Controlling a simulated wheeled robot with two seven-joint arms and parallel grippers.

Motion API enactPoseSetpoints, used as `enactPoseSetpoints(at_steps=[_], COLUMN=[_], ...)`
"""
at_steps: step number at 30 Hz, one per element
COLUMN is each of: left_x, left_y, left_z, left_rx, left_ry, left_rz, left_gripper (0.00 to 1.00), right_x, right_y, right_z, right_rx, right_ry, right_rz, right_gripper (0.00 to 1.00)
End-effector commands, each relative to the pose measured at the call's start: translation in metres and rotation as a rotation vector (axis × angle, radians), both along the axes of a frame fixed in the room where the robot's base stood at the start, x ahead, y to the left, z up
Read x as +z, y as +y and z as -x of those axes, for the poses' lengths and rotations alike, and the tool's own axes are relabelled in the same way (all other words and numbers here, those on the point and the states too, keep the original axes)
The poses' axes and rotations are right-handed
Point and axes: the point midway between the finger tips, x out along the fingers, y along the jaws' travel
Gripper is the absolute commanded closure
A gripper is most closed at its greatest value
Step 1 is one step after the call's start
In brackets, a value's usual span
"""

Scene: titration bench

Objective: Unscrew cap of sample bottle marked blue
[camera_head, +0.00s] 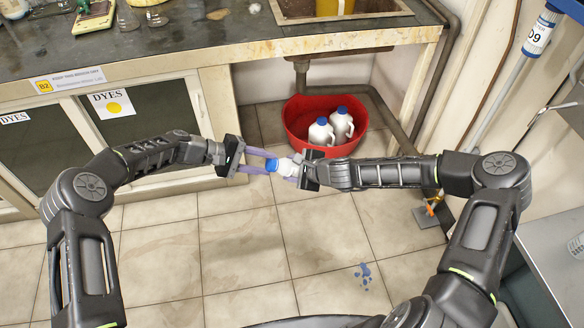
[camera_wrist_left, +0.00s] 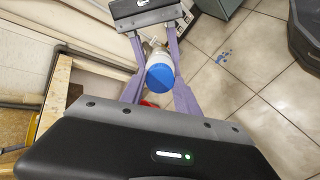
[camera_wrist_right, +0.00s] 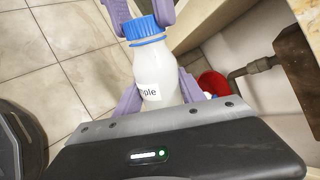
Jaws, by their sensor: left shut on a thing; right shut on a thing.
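The white sample bottle (camera_head: 286,168) with its blue cap (camera_head: 271,165) is held in mid-air between my two grippers. My right gripper (camera_head: 292,169) is shut around the bottle body. The right wrist view shows the bottle (camera_wrist_right: 150,70), a label ending in "ple", and the ribbed blue cap (camera_wrist_right: 144,27) seated on its neck. My left gripper (camera_head: 270,166) faces it, its purple fingers shut on the sides of the cap. The left wrist view shows the cap's round top (camera_wrist_left: 160,77) between those fingers.
Below and behind, a red basin (camera_head: 325,149) on the floor holds two white jugs with blue caps (camera_head: 321,131). The bench (camera_head: 150,52) with glassware and a sink lies beyond my grippers. The tiled floor under them is clear apart from a blue stain (camera_head: 364,272).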

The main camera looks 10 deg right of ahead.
Motion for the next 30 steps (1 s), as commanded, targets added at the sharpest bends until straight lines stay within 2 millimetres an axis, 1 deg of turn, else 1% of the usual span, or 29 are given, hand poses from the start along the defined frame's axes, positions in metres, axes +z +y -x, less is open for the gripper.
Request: enactPoseSetpoints(at_steps=[1,9,14,17,20,30], left_x=[0.0,0.0,-0.0001,0.0,-0.0003,0.0004], left_y=[0.0,0.0,0.0,0.0,0.0003,0.0006], left_z=[0.0,0.0,0.0,0.0,0.0002,-0.0001], left_rx=[0.0,0.0,0.001,0.023,0.081,0.409], left_ry=[0.0,0.0,0.003,0.04,0.143,0.713], left_rz=[0.0,0.0,0.0,0.0,-0.002,-0.002], left_gripper=[0.79,1.0,1.0,1.0,1.0,1.0], right_x=[0.0001,0.0002,0.0002,0.0002,0.0002,0.0003], right_y=[0.0001,0.0,0.0001,0.0001,0.0,0.0001], right_z=[-0.0001,-0.0002,-0.0002,-0.0002,-0.0002,-0.0001], right_rx=[0.0,0.0,0.0,0.0,0.0,0.0], right_ry=[0.0,0.0,0.0,0.0,0.0,0.0], right_rz=[0.0,0.0,0.0,0.0,0.0,0.0], right_gripper=[1.0,1.0,1.0,1.0,1.0,1.0])
